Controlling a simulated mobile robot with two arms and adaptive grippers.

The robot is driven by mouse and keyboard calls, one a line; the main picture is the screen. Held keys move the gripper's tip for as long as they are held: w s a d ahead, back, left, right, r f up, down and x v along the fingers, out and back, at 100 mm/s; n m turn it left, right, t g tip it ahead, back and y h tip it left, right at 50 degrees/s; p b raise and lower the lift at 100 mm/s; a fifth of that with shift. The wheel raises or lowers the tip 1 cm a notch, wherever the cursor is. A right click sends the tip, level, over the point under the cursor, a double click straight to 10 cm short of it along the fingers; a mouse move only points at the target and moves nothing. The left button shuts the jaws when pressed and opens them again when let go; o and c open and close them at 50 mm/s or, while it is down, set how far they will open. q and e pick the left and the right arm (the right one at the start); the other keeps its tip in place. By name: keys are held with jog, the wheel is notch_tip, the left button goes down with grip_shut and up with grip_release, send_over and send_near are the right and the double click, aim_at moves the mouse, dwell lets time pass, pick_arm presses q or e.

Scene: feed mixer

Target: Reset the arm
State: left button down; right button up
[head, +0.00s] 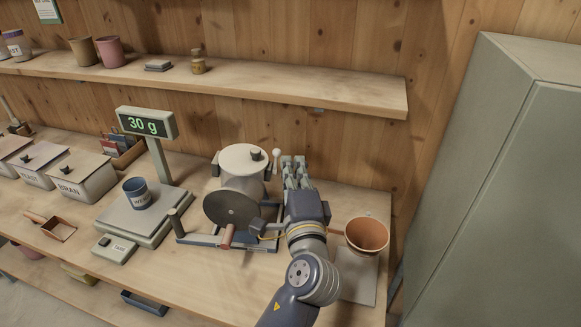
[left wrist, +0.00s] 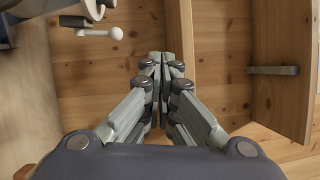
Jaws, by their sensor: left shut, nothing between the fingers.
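My left gripper (head: 295,170) reaches over the bench, just right of the feed mixer (head: 241,172). In the left wrist view its fingers (left wrist: 163,100) are closed together with nothing between them. The mixer has a pale lidded drum, a dark round disc on its front and a small white-knobbed lever (head: 277,154) at its right. The lever also shows in the left wrist view (left wrist: 115,34), left of the fingers and apart from them. My right gripper is not in view.
A scale (head: 147,215) reading 30 g holds a blue cup (head: 137,192). A BRAN box (head: 85,181) and a scoop (head: 58,229) lie left. A copper-coloured pan (head: 367,235) is right of my arm. A shelf (head: 330,92) runs above; a grey cabinet (head: 490,190) stands right.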

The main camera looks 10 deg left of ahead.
pick_arm(q)
jog(key=s+a+f+n+g+h, duration=0.1)
jog(key=s+a+f+n+g, duration=0.3)
jog(key=f, duration=0.5)
jog(key=s+a+f+n+g+h, duration=0.1)
jog(key=s+a+f+n+g, duration=0.15)
jog(key=s+f, duration=0.5)
jog(key=s+a+f+n+g+h, duration=0.1)
jog(key=s+f+n+g+h, duration=0.25)
jog(key=s+f, duration=0.5)
jog(key=s+a+f+n+g+h, duration=0.1)
jog(key=s+f+n+g+h, duration=0.3)
jog(key=s, duration=0.7)
notch_tip(320, 180, down, 28)
jog(key=s+f+m+g+y+b, duration=0.1)
jog(key=g+y+b, duration=0.1)
jog(key=y, duration=0.1)
jog(key=s+a+f+g, duration=0.1)
jog(key=s+a+f, duration=0.1)
jog(key=s+f, duration=1.5)
jog(key=shift+a+b, duration=0.2)
jog(key=shift+b, duration=0.1)
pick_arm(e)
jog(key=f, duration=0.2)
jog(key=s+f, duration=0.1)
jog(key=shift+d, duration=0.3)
